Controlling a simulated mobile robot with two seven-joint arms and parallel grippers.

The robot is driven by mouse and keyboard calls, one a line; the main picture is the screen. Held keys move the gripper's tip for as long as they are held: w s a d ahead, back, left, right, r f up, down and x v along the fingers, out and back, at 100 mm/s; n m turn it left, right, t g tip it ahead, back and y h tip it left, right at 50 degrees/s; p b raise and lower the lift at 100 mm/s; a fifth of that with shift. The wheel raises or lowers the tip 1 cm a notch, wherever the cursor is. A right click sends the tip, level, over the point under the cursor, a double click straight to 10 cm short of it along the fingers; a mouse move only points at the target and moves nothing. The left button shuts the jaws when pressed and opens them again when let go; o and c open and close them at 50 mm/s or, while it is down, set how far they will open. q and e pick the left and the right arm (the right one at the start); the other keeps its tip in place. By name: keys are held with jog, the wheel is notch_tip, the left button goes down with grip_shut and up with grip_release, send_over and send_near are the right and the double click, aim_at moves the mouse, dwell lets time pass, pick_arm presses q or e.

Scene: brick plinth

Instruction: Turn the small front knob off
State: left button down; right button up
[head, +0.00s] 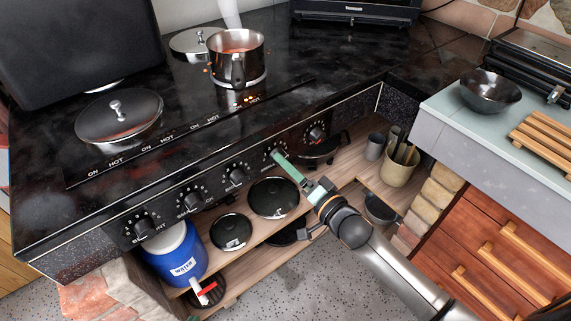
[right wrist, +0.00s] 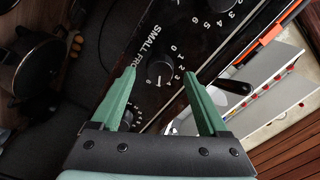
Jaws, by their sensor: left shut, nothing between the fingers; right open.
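The small front knob (right wrist: 160,73) is a round black dial on the stove's front panel, with white numbers and the partly visible label "SMALL FRO". In the head view it is the second dial from the right (head: 275,154), partly covered by my fingers. My right gripper (right wrist: 160,75) is open, its green fingers on either side of the knob in the wrist view. I cannot tell whether they touch it. In the head view my right gripper (head: 279,157) reaches the panel from the lower right. Only a green tip of my left gripper (head: 192,318) shows at the bottom edge, away from the panel.
Other dials sit along the panel, one to the right (head: 315,134). A steel pot (head: 237,70) and a lidded pan (head: 118,116) stand on the stove. Below are a wooden shelf with pans (head: 273,198) and a blue water container (head: 178,255). A counter (head: 440,110) stands right.

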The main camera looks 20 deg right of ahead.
jog(key=shift+x, duration=0.85)
grip_shut()
